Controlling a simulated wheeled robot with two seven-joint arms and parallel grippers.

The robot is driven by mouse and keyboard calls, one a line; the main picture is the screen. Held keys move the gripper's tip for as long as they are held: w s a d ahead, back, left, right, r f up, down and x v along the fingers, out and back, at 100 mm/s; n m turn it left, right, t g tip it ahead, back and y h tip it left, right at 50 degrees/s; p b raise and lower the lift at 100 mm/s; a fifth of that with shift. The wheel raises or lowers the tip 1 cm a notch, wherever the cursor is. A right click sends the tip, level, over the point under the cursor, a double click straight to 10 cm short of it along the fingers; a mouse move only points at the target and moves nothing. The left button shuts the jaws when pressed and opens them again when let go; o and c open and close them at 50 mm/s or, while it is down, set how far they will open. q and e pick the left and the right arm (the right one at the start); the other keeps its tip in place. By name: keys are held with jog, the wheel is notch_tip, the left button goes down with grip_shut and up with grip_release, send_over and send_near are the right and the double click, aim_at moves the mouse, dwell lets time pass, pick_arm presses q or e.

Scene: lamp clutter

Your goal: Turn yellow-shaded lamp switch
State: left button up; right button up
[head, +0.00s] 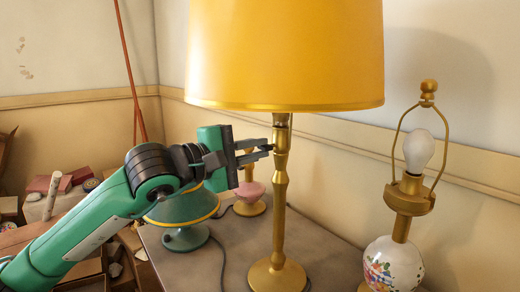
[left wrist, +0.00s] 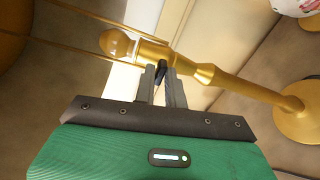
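The yellow-shaded lamp (head: 285,55) stands upright on the table, with a slim brass stem and a round brass base (head: 277,277). My left gripper (head: 271,147) reaches in from the left, level with the stem just below the shade. In the left wrist view, the lamp's brass stem (left wrist: 235,86) runs across the picture and its bulb (left wrist: 116,44) shows at upper left. The small black switch (left wrist: 161,70) sits on the socket, between the tips of my left gripper (left wrist: 160,76). The fingertips look closed on it from both sides. My right gripper is not in view.
A bare-bulb lamp (head: 405,190) with a flowered white body stands at the right. A teal lamp (head: 186,238) and a small pink-and-gold lamp (head: 250,197) stand behind my arm. Cords lie on the table (head: 240,255). Boxes (head: 78,176) clutter the left, and a wall (head: 455,70) is behind.

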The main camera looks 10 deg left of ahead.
pick_arm(q)
grip_shut()
jog(key=m+b, duration=0.3)
jog(key=m+b, duration=0.2)
jog(key=m, duration=0.1)
jog(key=shift+f+b, duration=0.1)
jog(key=shift+b, duration=0.3)
jog(key=shift+m, duration=0.3)
